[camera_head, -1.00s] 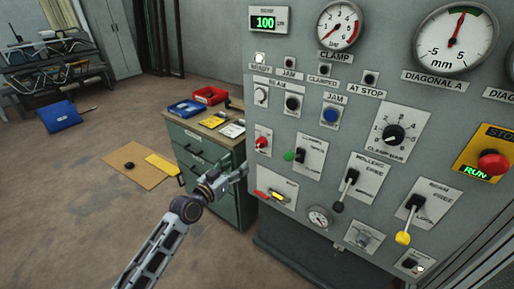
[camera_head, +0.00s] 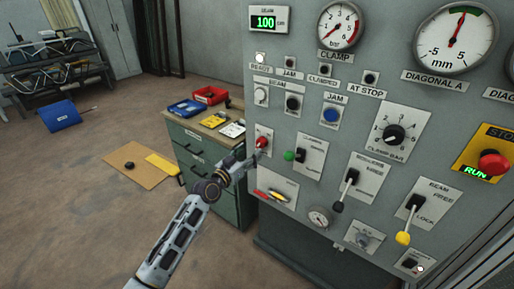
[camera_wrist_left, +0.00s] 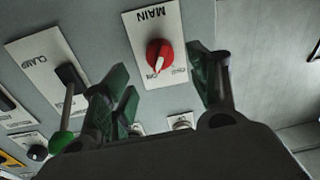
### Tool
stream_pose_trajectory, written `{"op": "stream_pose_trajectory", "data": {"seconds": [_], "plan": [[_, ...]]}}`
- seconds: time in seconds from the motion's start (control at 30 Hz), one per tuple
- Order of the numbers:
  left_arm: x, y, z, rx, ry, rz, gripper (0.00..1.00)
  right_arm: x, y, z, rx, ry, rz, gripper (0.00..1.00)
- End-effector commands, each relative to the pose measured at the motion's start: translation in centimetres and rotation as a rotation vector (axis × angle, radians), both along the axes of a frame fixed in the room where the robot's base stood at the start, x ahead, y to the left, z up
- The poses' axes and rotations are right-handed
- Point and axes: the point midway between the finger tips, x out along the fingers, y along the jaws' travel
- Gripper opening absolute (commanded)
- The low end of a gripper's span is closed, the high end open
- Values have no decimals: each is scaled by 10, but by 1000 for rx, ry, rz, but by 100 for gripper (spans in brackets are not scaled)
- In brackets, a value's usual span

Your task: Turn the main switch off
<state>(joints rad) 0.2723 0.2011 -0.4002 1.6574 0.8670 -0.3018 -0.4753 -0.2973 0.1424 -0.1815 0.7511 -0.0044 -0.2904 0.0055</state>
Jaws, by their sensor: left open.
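The main switch (camera_head: 262,142) is a red rotary knob on a white plate at the left edge of the grey panel. In the left wrist view the red knob (camera_wrist_left: 158,54) sits on a plate marked MAIN, seen upside down, with a pale pointer mark toward the ON side. My left gripper (camera_head: 250,157) is in front of the panel, just below and left of the knob. In the left wrist view its green-padded fingers (camera_wrist_left: 160,68) are open, one on each side of the knob; I cannot tell whether they touch it. My right gripper is not in view.
The clamp lever with a green tip (camera_head: 291,156) is just right of the main switch. A green cabinet (camera_head: 190,158) with trays stands left of the panel. An emergency stop (camera_head: 492,163) is far right.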

Motion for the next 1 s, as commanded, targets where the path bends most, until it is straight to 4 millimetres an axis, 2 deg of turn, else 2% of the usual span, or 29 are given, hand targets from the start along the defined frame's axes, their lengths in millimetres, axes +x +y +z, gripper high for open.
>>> {"op": "stream_pose_trajectory", "data": {"seconds": [0.5,0.7,1.0], "plan": [[39,-26,0,0,0,0,60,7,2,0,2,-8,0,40],[47,-32,0,0,0,0,60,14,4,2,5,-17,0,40],[49,-33,0,1,-1,0,60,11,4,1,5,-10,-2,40]]}}
